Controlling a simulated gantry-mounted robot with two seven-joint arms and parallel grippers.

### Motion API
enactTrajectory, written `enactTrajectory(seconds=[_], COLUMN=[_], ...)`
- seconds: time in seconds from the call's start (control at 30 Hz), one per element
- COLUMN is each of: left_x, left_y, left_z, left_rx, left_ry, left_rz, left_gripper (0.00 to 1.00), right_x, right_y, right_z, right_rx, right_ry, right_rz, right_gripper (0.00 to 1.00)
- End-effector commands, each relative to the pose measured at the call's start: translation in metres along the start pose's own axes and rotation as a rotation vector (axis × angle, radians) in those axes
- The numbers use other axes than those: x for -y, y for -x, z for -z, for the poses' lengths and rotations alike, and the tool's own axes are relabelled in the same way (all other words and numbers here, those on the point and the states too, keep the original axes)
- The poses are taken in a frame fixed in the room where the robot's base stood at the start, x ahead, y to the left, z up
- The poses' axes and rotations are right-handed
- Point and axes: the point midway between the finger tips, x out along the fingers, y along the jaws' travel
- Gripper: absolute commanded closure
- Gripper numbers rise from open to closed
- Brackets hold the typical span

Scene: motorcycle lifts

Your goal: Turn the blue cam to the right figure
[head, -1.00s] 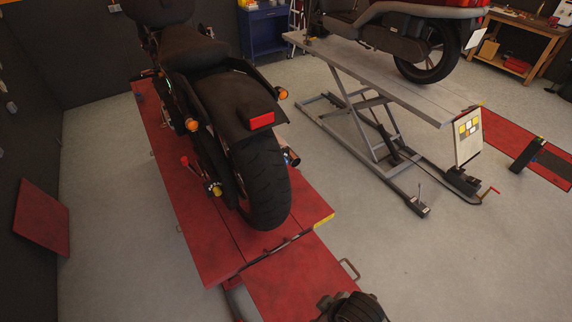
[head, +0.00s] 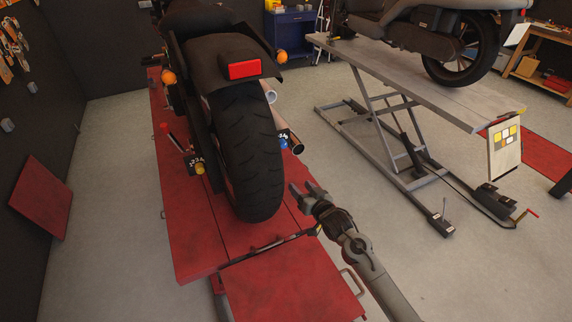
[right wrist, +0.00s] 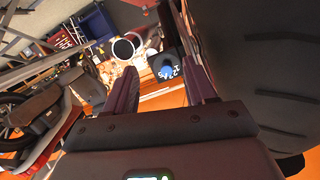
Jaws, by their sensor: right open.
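The blue cam (head: 284,143) is on the right side of the rear wheel, below the exhaust pipes, by a dark plate with white figures. It also shows in the right wrist view (right wrist: 167,71), between and beyond the fingers, with figures on the plate around it. Which figure it points to is too small to tell. My right gripper (head: 306,190) is open and empty, to the right of the tire and short of the cam. It shows open in the right wrist view (right wrist: 163,85). My left gripper is not in view.
The rear tire (head: 250,160) stands close to the left of my right gripper. Exhaust pipes (head: 280,120) are near the cam. A yellow cam (head: 199,168) with figures is on the wheel's left side. A grey lift (head: 420,80) stands to the right.

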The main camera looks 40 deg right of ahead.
Motion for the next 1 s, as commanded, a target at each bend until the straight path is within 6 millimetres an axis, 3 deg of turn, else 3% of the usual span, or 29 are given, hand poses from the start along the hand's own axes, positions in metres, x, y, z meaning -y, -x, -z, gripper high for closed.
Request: enactTrajectory(seconds=[0.03,0.23,0.57,1.0], left_x=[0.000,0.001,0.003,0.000], left_y=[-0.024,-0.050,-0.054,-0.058], left_z=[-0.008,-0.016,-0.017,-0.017], left_rx=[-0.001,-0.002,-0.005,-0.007], left_ry=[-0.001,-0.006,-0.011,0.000], left_rz=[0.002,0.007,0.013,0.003], left_gripper=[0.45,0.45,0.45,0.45], right_x=[-0.008,-0.009,-0.002,-0.002], right_y=[-0.016,-0.038,-0.059,-0.122], right_z=[0.000,0.047,0.071,0.081], right_rx=[-0.034,-0.140,-0.177,-0.175], right_ry=[-0.005,-0.019,-0.024,-0.024], right_rz=[-0.005,-0.001,0.009,0.009], right_gripper=[0.45,0.45,0.45,0.45])
